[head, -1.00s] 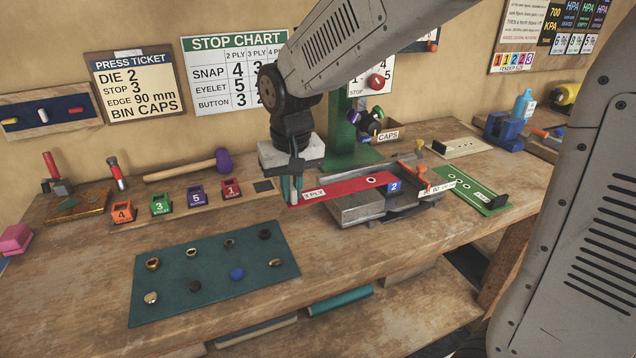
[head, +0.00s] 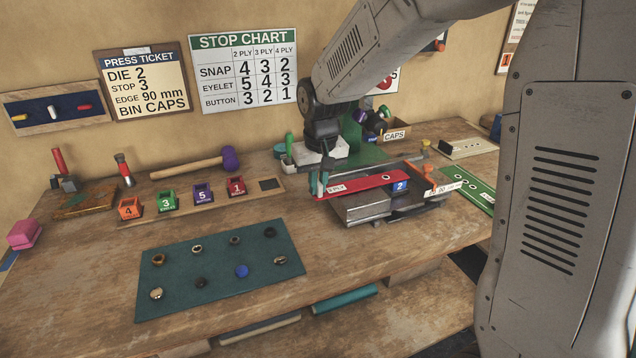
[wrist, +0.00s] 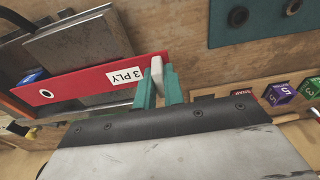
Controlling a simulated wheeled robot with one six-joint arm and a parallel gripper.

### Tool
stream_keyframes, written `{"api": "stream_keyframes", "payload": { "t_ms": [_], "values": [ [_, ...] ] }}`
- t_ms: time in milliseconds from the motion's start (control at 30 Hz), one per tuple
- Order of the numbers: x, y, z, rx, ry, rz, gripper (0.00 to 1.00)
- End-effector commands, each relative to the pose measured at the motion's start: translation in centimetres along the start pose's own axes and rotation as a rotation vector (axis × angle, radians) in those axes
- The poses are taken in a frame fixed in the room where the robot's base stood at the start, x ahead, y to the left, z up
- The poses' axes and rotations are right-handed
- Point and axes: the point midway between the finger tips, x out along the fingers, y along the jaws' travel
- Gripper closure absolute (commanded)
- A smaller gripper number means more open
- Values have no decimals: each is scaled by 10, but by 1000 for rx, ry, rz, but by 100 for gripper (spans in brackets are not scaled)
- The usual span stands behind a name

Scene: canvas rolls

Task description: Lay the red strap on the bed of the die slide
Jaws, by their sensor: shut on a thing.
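The red strap (head: 368,183) is a flat strip with a white "3 PLY" label at its left end and a dark-ringed hole near its right end. My gripper (head: 319,185) is shut on its left end; in the wrist view the green fingers (wrist: 158,85) close on the strap (wrist: 90,82) beside the label. The strap extends over the die slide (head: 362,208), a grey metal bed with a blue "2" block (head: 400,186) near the strap's hole end. I cannot tell whether the strap touches the bed. Part of the bed is hidden under the strap.
A teal mat (head: 218,268) with several small caps and rings lies in front to the left. Numbered coloured blocks (head: 201,193) stand in a row left of my gripper. A green strip (head: 468,188) lies right of the slide. A CAPS box (head: 395,133) stands behind.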

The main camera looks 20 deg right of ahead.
Motion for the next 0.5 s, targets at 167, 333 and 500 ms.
{"api": "stream_keyframes", "payload": {
  "t_ms": [167, 333, 500],
  "values": [
    [3, 0, 0, 0, -1, 0, 87],
    [3, 0, 0, 0, 0, 0, 68],
    [3, 0, 0, 0, 0, 0, 68]
  ]
}}
